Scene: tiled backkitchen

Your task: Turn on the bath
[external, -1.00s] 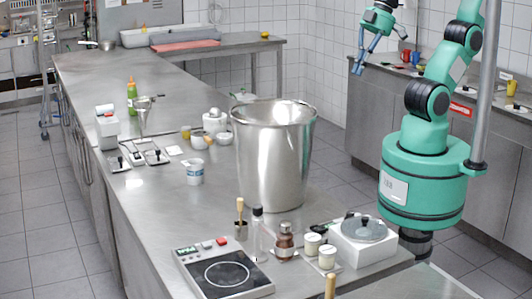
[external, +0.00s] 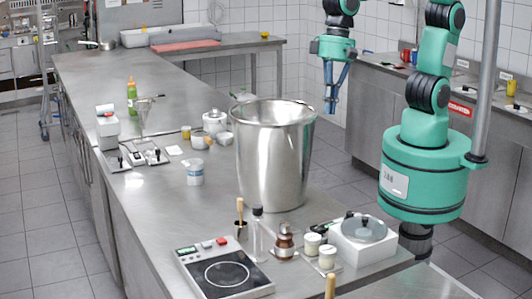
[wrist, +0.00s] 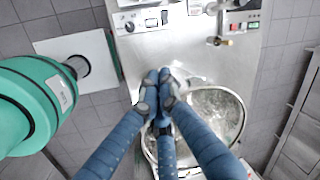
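No object is clearly marked as the bath. The wrist view shows a control panel with a black dial and switches (wrist: 140,20) at the top left. A second panel with red and green buttons (wrist: 240,25) is at the top right. A large open metal vessel (external: 275,160) stands on the steel worktop; a round metal rim (wrist: 240,105) shows behind my fingers in the wrist view. My gripper (external: 332,110) hangs fingers down, right of and behind the vessel in the picture, touching nothing visible. Its blue fingers converge with tips together (wrist: 161,78), empty.
Smaller items stand farther left. Tiled floor (external: 335,150) separates this worktop from the back counter (external: 375,115).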

